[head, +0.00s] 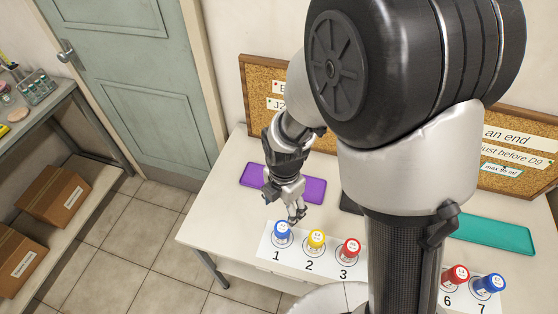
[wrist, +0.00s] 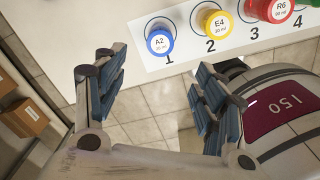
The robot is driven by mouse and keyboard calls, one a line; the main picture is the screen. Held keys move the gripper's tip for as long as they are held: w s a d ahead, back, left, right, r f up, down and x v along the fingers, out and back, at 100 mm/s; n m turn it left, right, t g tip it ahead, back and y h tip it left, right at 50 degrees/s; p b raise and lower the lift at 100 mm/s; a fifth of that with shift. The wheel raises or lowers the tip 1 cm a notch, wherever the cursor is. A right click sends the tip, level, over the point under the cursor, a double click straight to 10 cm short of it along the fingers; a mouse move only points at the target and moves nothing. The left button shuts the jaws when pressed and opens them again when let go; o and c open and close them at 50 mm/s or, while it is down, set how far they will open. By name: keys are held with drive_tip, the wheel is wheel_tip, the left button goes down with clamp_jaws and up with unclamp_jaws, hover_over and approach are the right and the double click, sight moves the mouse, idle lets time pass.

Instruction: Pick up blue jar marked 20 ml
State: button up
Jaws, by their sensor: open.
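A blue jar (head: 281,230) stands upright on spot 1 at the left end of the numbered white strip. In the wrist view this blue jar (wrist: 160,42) shows a label with A2 and small print that looks like 20 ml. A second blue jar (head: 489,284) stands on spot 7; its label is too small to read. My gripper (head: 296,214) is open and empty, just above and behind the jar on spot 1 in the head view. In the wrist view my gripper (wrist: 158,72) has its fingers spread, with the jar beyond the tips, apart from them.
A yellow jar (head: 316,239) and a red jar (head: 349,248) stand on spots 2 and 3. Another red jar (head: 458,275) is on spot 6. My arm hides the middle spots. A purple tray (head: 300,188) and a teal tray (head: 495,234) lie behind the strip.

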sight(282, 229)
drive_tip(key=shift+n, duration=0.3)
wheel_tip(282, 229, down, 18)
drive_tip(key=b, duration=0.5)
drive_tip(key=shift+a+f+b, duration=0.1)
drive_tip(key=shift+a+b, duration=0.05)
drive_tip(key=shift+b, duration=0.2)
drive_tip(key=c, duration=1.1)
